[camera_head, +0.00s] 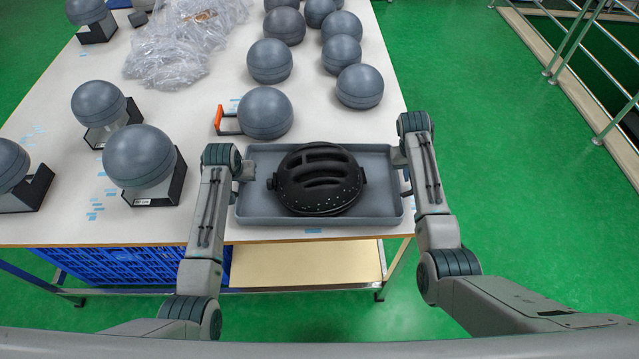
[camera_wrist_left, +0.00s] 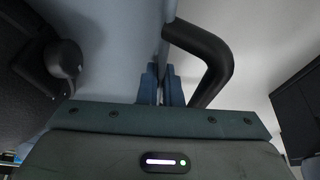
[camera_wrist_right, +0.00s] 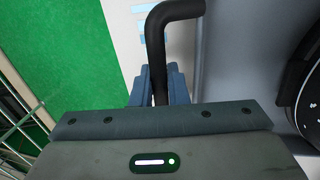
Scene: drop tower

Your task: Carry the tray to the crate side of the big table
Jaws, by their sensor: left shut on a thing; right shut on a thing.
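The grey tray (camera_head: 370,205) sits at the front edge of the big white table (camera_head: 60,215) in the head view, and it carries a black domed, slotted part (camera_head: 318,180). My left gripper (camera_head: 243,170) is shut at the tray's left side; in the left wrist view its fingers (camera_wrist_left: 160,88) are at the tray wall beside a bent black handle (camera_wrist_left: 212,60). My right gripper (camera_head: 402,163) is at the tray's right side; in the right wrist view its fingers (camera_wrist_right: 160,88) are shut around the black handle (camera_wrist_right: 165,20). I cannot tell whether the tray is lifted.
Several grey spheres stand on the table behind and left of the tray; the nearest sphere (camera_head: 265,113) is just behind it, by an orange-ended bracket (camera_head: 218,119). Clear plastic wrap (camera_head: 180,50) lies farther back. A blue crate (camera_head: 120,265) is beneath the tabletop. Green floor is open right.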

